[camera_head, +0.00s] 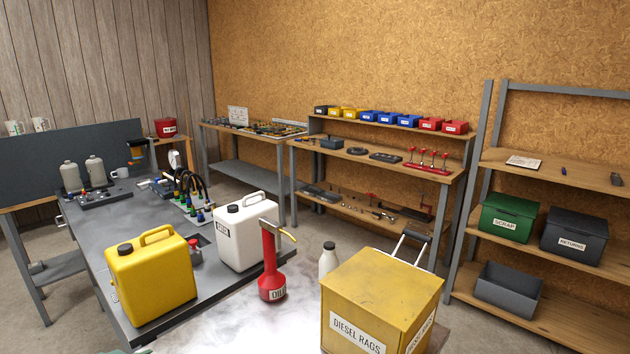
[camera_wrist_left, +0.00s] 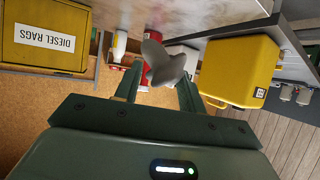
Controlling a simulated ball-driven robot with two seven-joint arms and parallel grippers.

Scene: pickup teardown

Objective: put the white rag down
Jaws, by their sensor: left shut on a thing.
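My left gripper (camera_wrist_left: 160,76) shows in the left wrist view, which is upside down. Its two fingers are shut on a crumpled greyish-white rag (camera_wrist_left: 163,60), which sticks out past the fingertips. The rag hangs free in front of the worktop, apart from the box and cans behind it. My right gripper is in neither view.
A yellow DIESEL RAGS box (camera_head: 375,290) with a closed-looking top stands front right. Beside it are a white bottle (camera_head: 327,262), a red oil can (camera_head: 271,275), a white canister (camera_head: 243,235) and a yellow canister (camera_head: 152,280). The pale worktop (camera_head: 235,325) is clear at the front.

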